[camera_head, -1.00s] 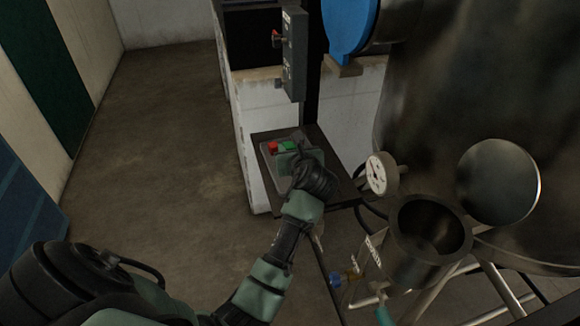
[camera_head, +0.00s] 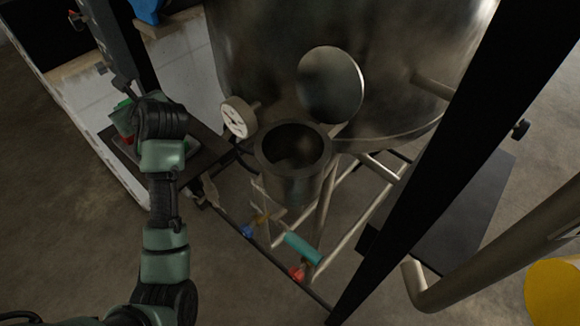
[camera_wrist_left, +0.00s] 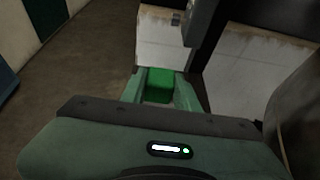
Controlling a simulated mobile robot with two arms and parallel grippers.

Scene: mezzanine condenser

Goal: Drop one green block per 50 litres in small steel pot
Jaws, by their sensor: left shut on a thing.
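My left gripper (camera_head: 126,114) is shut on a green block (camera_head: 122,104), above the tray (camera_head: 130,152) at the left. In the left wrist view the green block (camera_wrist_left: 159,84) sits between the two green fingers. A red block (camera_head: 128,139) shows on the tray, partly hidden by my left gripper. The small steel pot (camera_head: 290,187) stands open at the centre, to the right of my gripper. Its inside is dark, so I cannot tell what is in it. My right gripper is not in view.
A round lid (camera_head: 331,85) stands up behind the pot. A white dial gauge (camera_head: 239,118) is at its left, between it and my arm. The large steel tank (camera_head: 280,45) is behind. Pipes and a teal handle (camera_head: 302,248) lie below. A black post (camera_head: 450,150) crosses the right.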

